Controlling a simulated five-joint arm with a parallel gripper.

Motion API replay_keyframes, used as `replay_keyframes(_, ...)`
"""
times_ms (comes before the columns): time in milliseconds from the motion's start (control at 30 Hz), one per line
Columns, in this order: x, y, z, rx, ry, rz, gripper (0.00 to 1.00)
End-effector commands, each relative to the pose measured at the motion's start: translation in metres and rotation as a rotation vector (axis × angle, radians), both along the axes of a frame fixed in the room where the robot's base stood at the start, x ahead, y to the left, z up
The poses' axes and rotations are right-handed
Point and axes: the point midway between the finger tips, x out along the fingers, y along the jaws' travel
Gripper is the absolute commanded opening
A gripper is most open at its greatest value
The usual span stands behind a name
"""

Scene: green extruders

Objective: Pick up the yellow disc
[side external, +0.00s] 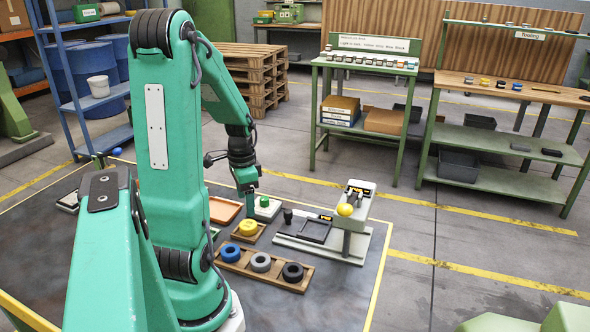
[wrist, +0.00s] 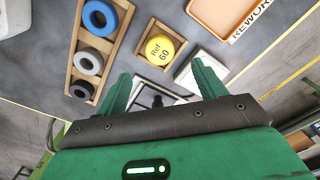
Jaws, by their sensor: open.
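A yellow disc (side external: 248,228) lies in a small square wooden tray (side external: 257,238). In the wrist view the disc (wrist: 159,49) is marked "Ref 60" and sits in its tray (wrist: 181,44), ahead of the fingertips. My gripper (side external: 250,213) is above the mat, just behind the disc in the side view. In the wrist view its two green fingers (wrist: 162,78) are spread apart with nothing between them.
A long wooden tray (side external: 229,262) holds a blue ring (side external: 230,252), a grey ring (side external: 261,262) and a black ring (side external: 292,272). An orange tray (side external: 224,210) marked "REWORK" in the wrist view lies nearby. A black upright peg (side external: 288,216) and a grey-white stand (side external: 353,240) are to the right.

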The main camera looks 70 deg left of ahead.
Motion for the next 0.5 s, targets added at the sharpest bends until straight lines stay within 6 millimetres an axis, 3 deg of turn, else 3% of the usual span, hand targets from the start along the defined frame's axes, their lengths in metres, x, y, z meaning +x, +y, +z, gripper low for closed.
replay_keyframes(500, 0.0, 0.0, -0.026, 0.0, 0.0, 0.0, 0.7)
